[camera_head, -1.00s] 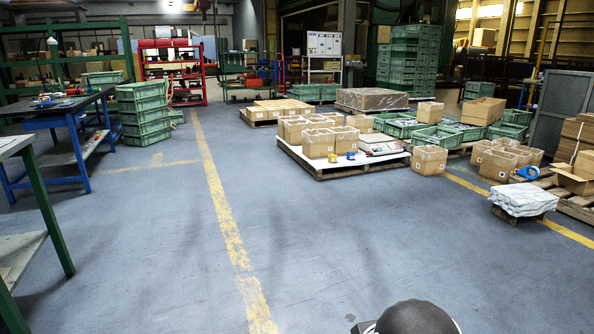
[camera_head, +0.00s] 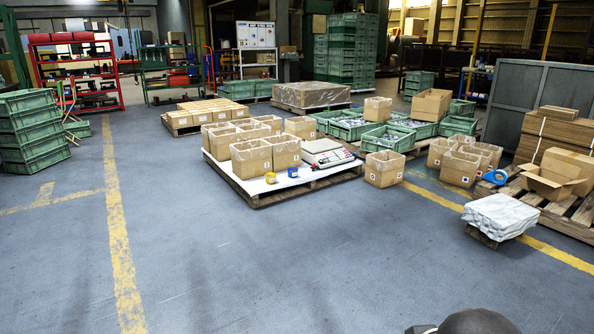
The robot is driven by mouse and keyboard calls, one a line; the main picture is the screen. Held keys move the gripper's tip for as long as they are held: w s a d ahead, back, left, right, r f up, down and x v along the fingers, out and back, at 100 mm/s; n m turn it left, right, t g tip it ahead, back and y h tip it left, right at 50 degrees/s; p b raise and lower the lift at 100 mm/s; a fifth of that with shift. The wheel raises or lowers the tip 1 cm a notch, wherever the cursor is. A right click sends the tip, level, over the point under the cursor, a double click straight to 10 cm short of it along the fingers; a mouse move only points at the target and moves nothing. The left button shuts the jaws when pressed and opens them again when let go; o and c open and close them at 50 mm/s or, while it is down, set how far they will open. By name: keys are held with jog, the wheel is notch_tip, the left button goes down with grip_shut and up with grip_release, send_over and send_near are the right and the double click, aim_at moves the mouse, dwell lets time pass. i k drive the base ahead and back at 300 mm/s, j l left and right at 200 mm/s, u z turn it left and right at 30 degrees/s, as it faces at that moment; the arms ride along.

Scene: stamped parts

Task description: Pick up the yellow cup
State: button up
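A small yellow cup (camera_head: 270,178) stands near the front edge of a white-topped pallet (camera_head: 262,196) in the middle of the view. A small blue cup (camera_head: 292,172) stands just to its right, apart from it. Open cardboard boxes (camera_head: 251,158) stand close behind the yellow cup. My gripper is not in view; only a dark rounded part, which seems to be mine, shows at the bottom right edge.
A scale (camera_head: 326,153) sits on the pallet to the right of the cups. A wrapped stack (camera_head: 499,216) stands on the floor at right, and green crates (camera_head: 32,130) stand at left. The blue-grey floor (camera_head: 260,265) before the pallet is clear.

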aim_at(271, 179)
jog(key=i, duration=2.65)
jog(key=i+l+u, duration=0.1)
jog(key=i+u, duration=0.3)
jog(key=i, duration=0.2)
jog(key=i+l+u, duration=0.3)
jog(key=i+u, duration=0.15)
jog(key=i+l+u, duration=0.8)
jog(key=i+l, duration=0.15)
jog(key=l, duration=0.2)
